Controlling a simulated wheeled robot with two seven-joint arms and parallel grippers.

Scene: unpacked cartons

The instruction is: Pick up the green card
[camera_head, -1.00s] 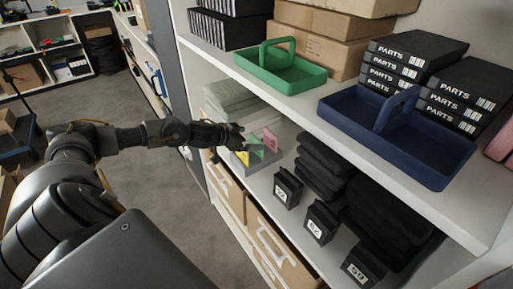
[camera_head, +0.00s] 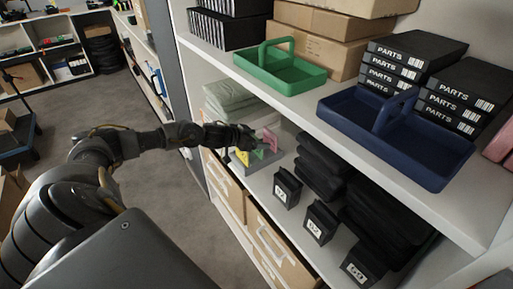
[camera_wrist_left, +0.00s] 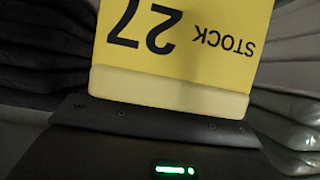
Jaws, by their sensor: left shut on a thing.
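The green card (camera_head: 258,153) stands between the yellow card (camera_head: 241,157) and the pink card (camera_head: 270,139), in a small grey holder on the lower shelf. My left gripper (camera_head: 252,142) reaches in from the left and is shut on the green card, partly covering it. In the left wrist view the yellow card (camera_wrist_left: 185,50), printed STOCK 27 and upside down, fills the middle and hides the fingertips and the green card. Whether the green card has left the holder cannot be told. My right gripper is out of view.
Grey-green folded cloths (camera_head: 228,100) lie behind the cards. Black labelled bins (camera_head: 287,188) and dark folded stacks (camera_head: 318,165) stand to the right. The upper shelf, with a green tray (camera_head: 285,75) and a blue tray (camera_head: 400,140), overhangs this shelf.

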